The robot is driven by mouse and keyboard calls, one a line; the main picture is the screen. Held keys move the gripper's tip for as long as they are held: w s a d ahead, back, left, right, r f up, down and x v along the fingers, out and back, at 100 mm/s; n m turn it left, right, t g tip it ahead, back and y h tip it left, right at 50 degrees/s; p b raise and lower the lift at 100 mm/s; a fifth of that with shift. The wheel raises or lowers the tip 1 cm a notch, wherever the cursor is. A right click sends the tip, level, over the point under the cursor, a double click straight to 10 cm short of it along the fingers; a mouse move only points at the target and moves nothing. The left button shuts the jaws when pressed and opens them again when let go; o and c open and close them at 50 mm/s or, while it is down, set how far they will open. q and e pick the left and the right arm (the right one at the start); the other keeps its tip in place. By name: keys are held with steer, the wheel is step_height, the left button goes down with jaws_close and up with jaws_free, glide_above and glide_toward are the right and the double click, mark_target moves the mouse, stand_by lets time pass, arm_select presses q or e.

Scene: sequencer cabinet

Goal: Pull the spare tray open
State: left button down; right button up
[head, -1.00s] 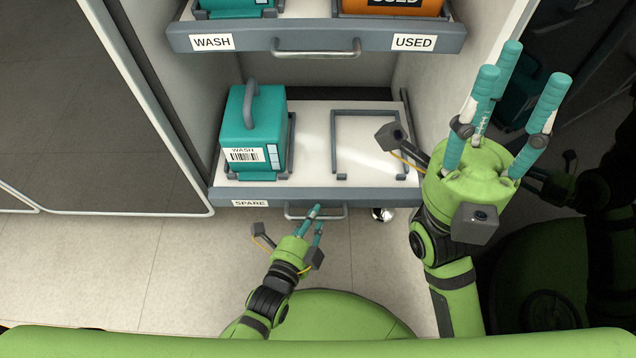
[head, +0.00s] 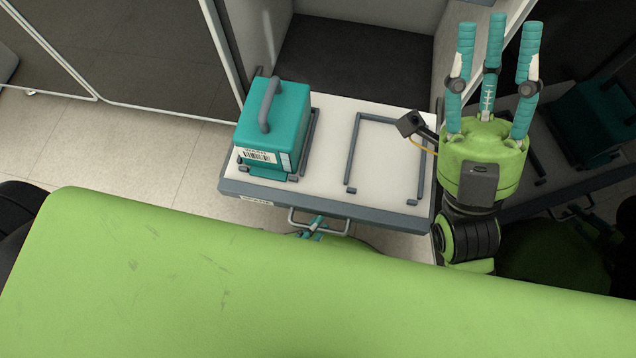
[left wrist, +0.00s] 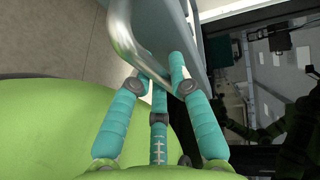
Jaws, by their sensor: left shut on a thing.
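The spare tray (head: 330,208) is pulled out in front of the cabinet in the head view, with a bare white surface on its right half. A teal wash cartridge (head: 274,122) with a grey handle stands upright in its left slot. My left gripper (head: 313,226) is at the tray's front handle (head: 341,229), mostly hidden behind my green body. In the left wrist view the teal fingers of my left gripper (left wrist: 160,82) are closed around the metal handle bar (left wrist: 125,40). My right gripper (head: 494,75) is raised right of the tray, fingers spread upward, empty.
The right slot of the tray is an empty grey frame (head: 388,155). The cabinet's dark inner floor (head: 350,70) shows behind the tray. A dark glossy panel stands close by my right gripper. Light floor tiles (head: 130,150) are clear at the left.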

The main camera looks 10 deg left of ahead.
arm_select(q)
steer(key=shift+s, duration=0.6)
steer(key=c, duration=1.4)
jaws_free()
steer(key=v, duration=1.2)
